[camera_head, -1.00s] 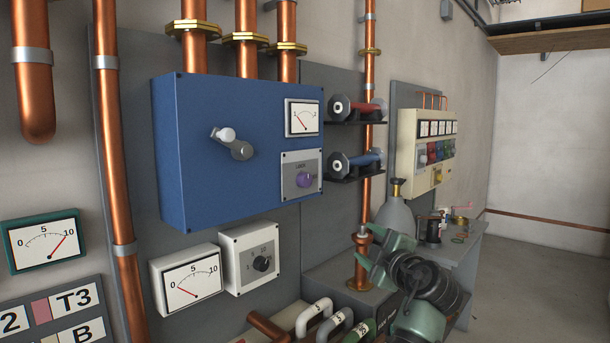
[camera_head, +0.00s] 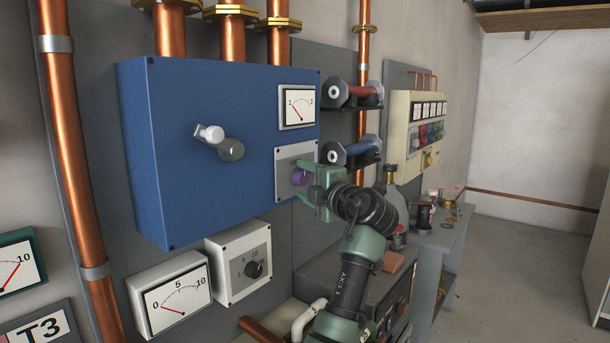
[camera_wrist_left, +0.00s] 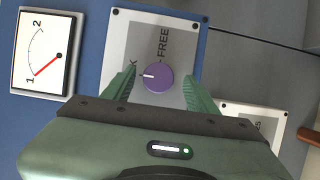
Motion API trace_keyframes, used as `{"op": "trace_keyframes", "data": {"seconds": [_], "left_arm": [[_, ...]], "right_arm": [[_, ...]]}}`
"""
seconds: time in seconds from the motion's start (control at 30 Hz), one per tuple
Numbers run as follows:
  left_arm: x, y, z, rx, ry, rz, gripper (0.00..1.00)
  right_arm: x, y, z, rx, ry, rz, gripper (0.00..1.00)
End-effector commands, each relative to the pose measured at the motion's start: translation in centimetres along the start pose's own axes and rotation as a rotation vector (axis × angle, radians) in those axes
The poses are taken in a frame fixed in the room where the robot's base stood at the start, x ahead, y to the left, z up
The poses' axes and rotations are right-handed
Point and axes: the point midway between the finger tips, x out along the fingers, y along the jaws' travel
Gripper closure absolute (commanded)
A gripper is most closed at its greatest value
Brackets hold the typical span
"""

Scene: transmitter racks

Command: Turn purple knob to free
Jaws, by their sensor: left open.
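The purple knob (camera_head: 299,177) sits on a grey-white plate (camera_head: 283,162) at the lower right of the blue cabinet (camera_head: 215,105). It also shows in the left wrist view (camera_wrist_left: 159,79), its white pointer mark directed left, toward a partly covered label ending in K. The word FREE (camera_wrist_left: 164,44) is printed beyond the knob. My left gripper (camera_head: 304,180) is open, its green fingers on either side of the knob. In the left wrist view the gripper (camera_wrist_left: 160,90) shows gaps between both fingers and the knob. My right gripper is not in view.
A lever handle (camera_head: 220,141) sticks out of the cabinet left of the knob. A gauge (camera_head: 299,107) is above the knob. A white dial box (camera_head: 238,262) is below.

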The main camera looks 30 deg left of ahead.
Motion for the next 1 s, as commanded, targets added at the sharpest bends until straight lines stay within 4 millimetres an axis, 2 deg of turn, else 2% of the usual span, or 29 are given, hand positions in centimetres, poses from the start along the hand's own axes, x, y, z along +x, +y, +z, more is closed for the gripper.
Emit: {"op": "trace_keyframes", "data": {"seconds": [0.13,0.3,0.37,0.5,0.53,0.77,1.0], "left_arm": [[0.4,0.0,0.0,0.000,-0.001,0.000,0.42],[0.4,-0.1,0.0,0.000,-0.001,0.000,0.42],[0.4,-0.1,0.0,0.000,-0.001,0.000,0.56],[0.4,-0.1,0.0,0.000,-0.001,0.000,0.95],[0.4,-0.1,0.0,0.000,-0.001,0.000,1.00],[0.4,-0.1,0.0,0.014,-0.001,-0.007,1.00],[0.4,0.0,0.1,0.103,-0.002,-0.045,1.00]], "right_arm": [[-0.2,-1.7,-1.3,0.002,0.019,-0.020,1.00],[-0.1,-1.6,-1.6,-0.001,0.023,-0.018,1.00],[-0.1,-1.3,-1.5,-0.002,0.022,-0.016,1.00],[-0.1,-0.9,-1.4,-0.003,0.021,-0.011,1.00],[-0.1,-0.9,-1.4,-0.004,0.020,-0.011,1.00],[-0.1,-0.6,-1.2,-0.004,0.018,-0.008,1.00],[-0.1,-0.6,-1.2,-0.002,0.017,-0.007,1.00]]}}
